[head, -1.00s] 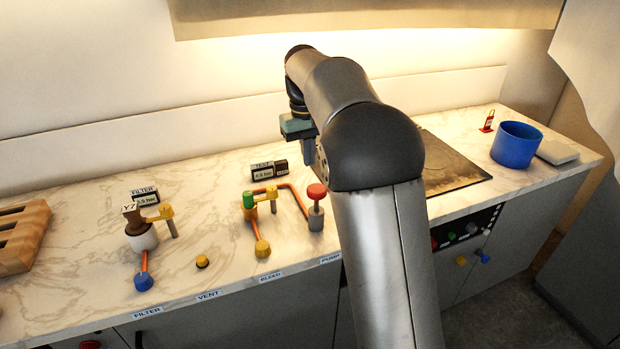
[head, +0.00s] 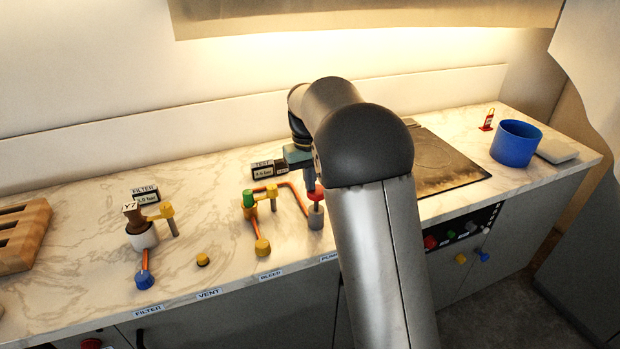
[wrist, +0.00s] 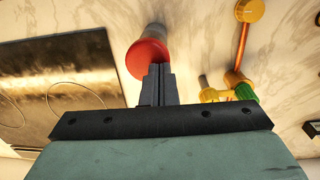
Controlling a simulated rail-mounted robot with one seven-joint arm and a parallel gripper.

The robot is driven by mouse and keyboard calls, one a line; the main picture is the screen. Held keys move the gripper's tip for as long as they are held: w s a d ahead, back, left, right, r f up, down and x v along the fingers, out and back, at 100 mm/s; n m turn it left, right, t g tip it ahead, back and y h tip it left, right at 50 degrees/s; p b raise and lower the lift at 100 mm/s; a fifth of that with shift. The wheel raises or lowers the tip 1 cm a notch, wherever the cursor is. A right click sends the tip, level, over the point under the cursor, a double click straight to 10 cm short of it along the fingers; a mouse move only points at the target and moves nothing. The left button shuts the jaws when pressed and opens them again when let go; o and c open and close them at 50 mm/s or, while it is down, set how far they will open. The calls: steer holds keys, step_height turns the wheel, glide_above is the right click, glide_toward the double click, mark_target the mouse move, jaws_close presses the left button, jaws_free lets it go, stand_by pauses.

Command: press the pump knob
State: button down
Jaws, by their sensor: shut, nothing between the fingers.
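The pump knob (head: 315,196) is a red round cap on a thin stem above a grey cylinder (head: 315,217), near the PUMP label at the counter's front edge. My gripper (head: 309,186) is over the knob, and its fingertips overlap the knob's top in the head view. In the wrist view the shut fingers (wrist: 158,72) reach the near edge of the red knob (wrist: 146,56). Nothing is between the fingers. Whether they touch the knob is hard to tell. My forearm hides part of the PUMP label.
Left of the pump stand a green-capped valve (head: 248,198) with yellow parts and orange pipes, and the TEST display (head: 262,171). Further left are a yellow vent knob (head: 202,259) and the filter unit (head: 142,235). A dark cooktop (head: 450,165) and blue pot (head: 515,144) are right.

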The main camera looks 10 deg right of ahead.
step_height(320, 180, down, 4)
steer(key=shift+s+r+b, duration=0.1)
steer(key=shift+b, duration=0.6)
steer(key=shift+r+p, duration=0.4)
steer(key=shift+p, duration=0.05)
step_height(320, 180, up, 14)
steer(key=p, duration=0.1)
steer(key=shift+a+f, duration=0.15)
steer(key=shift+a, duration=0.15)
stand_by(0.7)
steer(key=s+f, duration=0.4)
steer(key=s, duration=0.7)
steer(key=s+f+m, duration=0.1)
steer(key=s+f, duration=0.3)
steer(key=s, duration=0.8)
steer(key=s+d+f+t, duration=0.1)
steer(key=s+f, duration=0.3)
steer(key=s, duration=0.7)
steer(key=shift+s+f+m+y, duration=0.2)
steer(key=shift+f+m+y, duration=0.1)
steer(key=shift+f+m, duration=0.1)
